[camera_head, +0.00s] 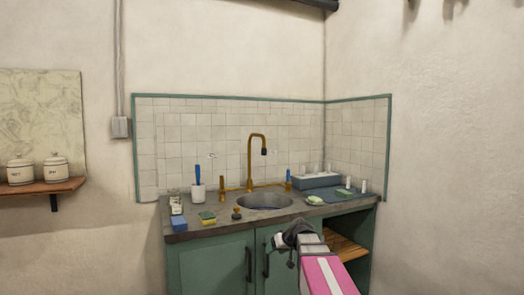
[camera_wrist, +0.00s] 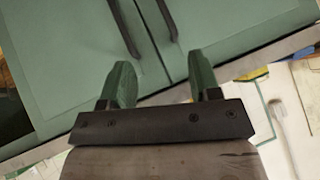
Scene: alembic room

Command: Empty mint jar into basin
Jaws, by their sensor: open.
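Two cream lidded jars stand side by side on a wooden wall shelf at the far left of the head view: a left jar (camera_head: 20,173) and a right jar (camera_head: 56,170). Each has a small dark label, too small for me to read, so I cannot tell which, if either, is the mint jar. The basin (camera_head: 265,201) is a round sink set in the dark counter, under a brass tap. My gripper is open and empty before the green cabinet doors, well right of the jars; its two fingers show apart in the wrist view (camera_wrist: 160,84).
The wooden shelf (camera_head: 42,188) is fixed to the wall. The tap (camera_head: 250,160) rises behind the basin.

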